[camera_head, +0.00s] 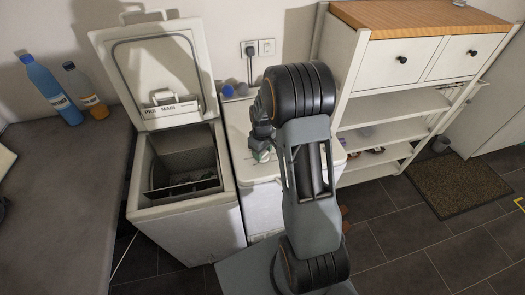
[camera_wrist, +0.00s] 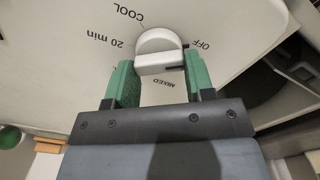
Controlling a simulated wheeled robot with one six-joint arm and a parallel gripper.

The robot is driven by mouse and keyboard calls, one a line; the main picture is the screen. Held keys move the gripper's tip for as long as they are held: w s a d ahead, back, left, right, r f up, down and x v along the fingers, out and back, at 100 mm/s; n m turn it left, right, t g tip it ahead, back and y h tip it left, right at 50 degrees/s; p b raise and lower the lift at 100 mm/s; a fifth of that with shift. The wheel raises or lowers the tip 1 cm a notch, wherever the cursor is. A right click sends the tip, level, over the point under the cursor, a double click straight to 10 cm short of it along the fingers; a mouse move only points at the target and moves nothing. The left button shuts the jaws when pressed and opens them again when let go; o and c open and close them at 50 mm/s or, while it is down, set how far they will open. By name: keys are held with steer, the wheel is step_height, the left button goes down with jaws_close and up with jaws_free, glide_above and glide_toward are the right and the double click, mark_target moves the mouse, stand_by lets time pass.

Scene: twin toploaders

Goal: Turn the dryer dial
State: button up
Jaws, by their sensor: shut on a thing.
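The dryer dial (camera_wrist: 159,45) is a white knob with a rounded body and a straight grip bar, seen in the wrist view on the white panel (camera_wrist: 70,60). Printed labels around it read COOL, 20 min, OFF and MIXED, appearing upside down. My gripper (camera_wrist: 160,65) has its two green fingers on either side of the dial and is shut on it. I cannot tell exactly which label the dial points at. In the head view my gripper (camera_head: 262,152) is over the top of the right-hand white machine (camera_head: 237,117); my arm hides much of that machine, and the dial is not clear there.
To the left stands a second white toploader (camera_head: 185,225) with its lid (camera_head: 155,60) up. A grey counter (camera_head: 60,190) holds two bottles. A white shelf unit (camera_head: 385,95) stands to the right. The tiled floor at the right front is mostly clear, with a brown mat (camera_head: 460,180).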

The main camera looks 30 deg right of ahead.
steer(key=c, duration=0.3)
steer(key=shift+c, duration=0.2)
steer(key=shift+m, duration=0.3)
steer(key=m+b, duration=0.2)
steer(key=m, duration=0.1)
steer(key=shift+d+f+m, duration=0.1)
steer(key=shift+m, duration=0.3)
steer(key=m+b, duration=0.2)
steer(key=m, duration=0.3)
steer(key=shift+d, duration=0.1)
steer(key=shift+m, duration=0.3)
steer(key=o, duration=0.9)
steer(key=shift+r, duration=0.25)
